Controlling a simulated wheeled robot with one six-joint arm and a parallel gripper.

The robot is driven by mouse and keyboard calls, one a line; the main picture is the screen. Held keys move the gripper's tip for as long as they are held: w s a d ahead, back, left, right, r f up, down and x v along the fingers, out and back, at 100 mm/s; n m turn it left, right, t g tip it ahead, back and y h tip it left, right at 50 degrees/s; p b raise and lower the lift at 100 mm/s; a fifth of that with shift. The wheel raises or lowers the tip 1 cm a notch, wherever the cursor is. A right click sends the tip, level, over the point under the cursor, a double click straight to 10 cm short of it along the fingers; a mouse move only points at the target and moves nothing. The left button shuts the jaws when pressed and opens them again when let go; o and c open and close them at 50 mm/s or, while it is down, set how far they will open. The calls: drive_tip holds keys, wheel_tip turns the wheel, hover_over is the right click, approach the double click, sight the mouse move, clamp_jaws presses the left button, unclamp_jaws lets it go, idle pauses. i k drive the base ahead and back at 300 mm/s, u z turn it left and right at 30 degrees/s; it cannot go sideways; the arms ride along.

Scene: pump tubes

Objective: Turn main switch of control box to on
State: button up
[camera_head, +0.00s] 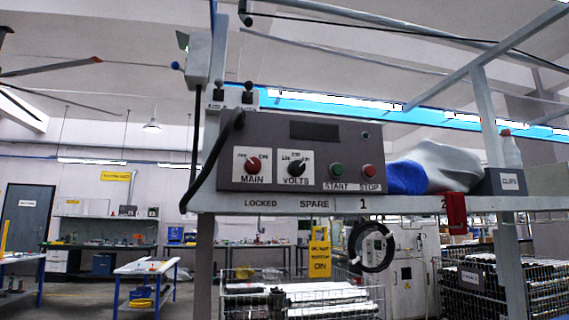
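The grey control box (300,130) sits on a shelf in the middle of the head view. Its red main switch (253,163) is a round knob above the label MAIN, at the left of the panel. The small print around the knob and its exact pointer direction are too small to tell. To its right are the black VOLTS knob (296,167), the green START button (337,170) and the red STOP button (369,171). My gripper is not in this view.
A black cable (212,160) curves past the box's left side. White and blue bags (435,165) lie on the shelf (400,204) at right, beside a CLIPS bin (510,180). A red item (456,212) and a coiled hose (374,250) hang from the shelf. Wire baskets (300,300) stand below.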

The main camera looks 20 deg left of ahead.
sight(252, 166)
drive_tip(key=u, duration=1.35)
drive_tip(key=k, duration=0.5)
drive_tip(key=z, duration=1.2)
drive_tip(key=i, duration=0.7)
drive_tip(key=u, duration=0.95)
